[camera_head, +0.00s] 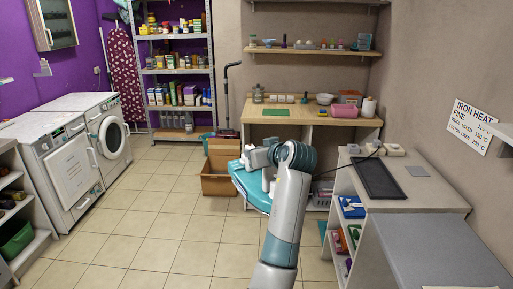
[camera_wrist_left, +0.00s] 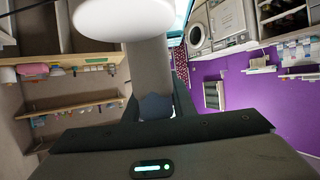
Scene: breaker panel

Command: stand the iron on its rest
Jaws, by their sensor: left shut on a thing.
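My left arm reaches up the middle of the head view, and its gripper (camera_head: 265,170) is over the teal ironing board (camera_head: 251,197), partly hidden by my own arm. The gripper is shut on a white and grey thing that I take for the iron. In the left wrist view, this iron (camera_wrist_left: 150,70) shows as a grey upright part with a white rounded end. I cannot tell whether it touches the board. A dark flat rimmed tray (camera_head: 378,180) lies on the right counter; I cannot tell whether it is the rest. My right gripper is out of view.
A thin dark cord (camera_head: 345,168) runs to white blocks (camera_head: 393,150) at the back of the right counter. A cardboard box (camera_head: 218,178) stands left of the board. A wooden bench (camera_head: 315,115) is behind. The tiled floor at left is clear.

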